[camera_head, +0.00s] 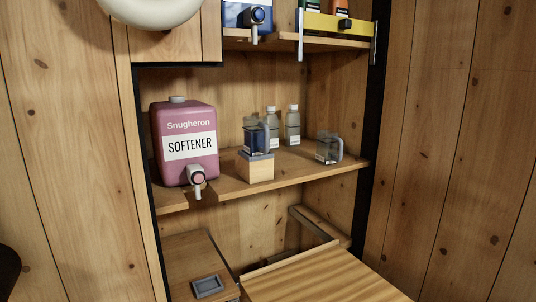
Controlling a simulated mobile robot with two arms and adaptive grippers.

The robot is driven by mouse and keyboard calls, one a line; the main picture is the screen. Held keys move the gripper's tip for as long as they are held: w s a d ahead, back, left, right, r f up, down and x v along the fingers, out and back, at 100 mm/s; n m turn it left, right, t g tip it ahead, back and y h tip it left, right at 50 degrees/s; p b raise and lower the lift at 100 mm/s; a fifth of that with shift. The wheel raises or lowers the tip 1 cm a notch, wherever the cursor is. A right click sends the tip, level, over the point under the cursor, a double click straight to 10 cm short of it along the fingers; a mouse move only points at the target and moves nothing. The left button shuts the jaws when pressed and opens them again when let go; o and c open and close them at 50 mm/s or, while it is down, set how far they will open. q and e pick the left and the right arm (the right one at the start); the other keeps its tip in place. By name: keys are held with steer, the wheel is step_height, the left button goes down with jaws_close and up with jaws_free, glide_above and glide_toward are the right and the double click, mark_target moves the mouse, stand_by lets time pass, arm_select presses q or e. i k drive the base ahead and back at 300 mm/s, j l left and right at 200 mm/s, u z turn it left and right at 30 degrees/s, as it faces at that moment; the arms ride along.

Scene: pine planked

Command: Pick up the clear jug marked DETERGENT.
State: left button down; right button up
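Two small see-through jugs with handles stand on the middle shelf. One jug (328,150) is clear and looks empty; it stands directly on the shelf at the right, with its handle to the right. The other jug (255,138) looks dark blue inside and stands on a small wooden block (256,168) near the shelf's middle. I cannot read DETERGENT on either jug. Neither of my grippers is in view.
A pink SOFTENER dispenser (183,130) with a tap fills the shelf's left. Two clear bottles (292,125) stand behind the jugs. The shelf (300,172) is bare between the block and clear jug.

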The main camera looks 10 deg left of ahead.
mark_target(256, 132)
steer(key=i+l+u, duration=0.1)
steer(key=i+l, duration=0.6)
steer(key=l, duration=0.2)
steer(key=i+l+u, duration=0.15)
steer(key=i+l, duration=0.2)
steer(key=l, duration=0.1)
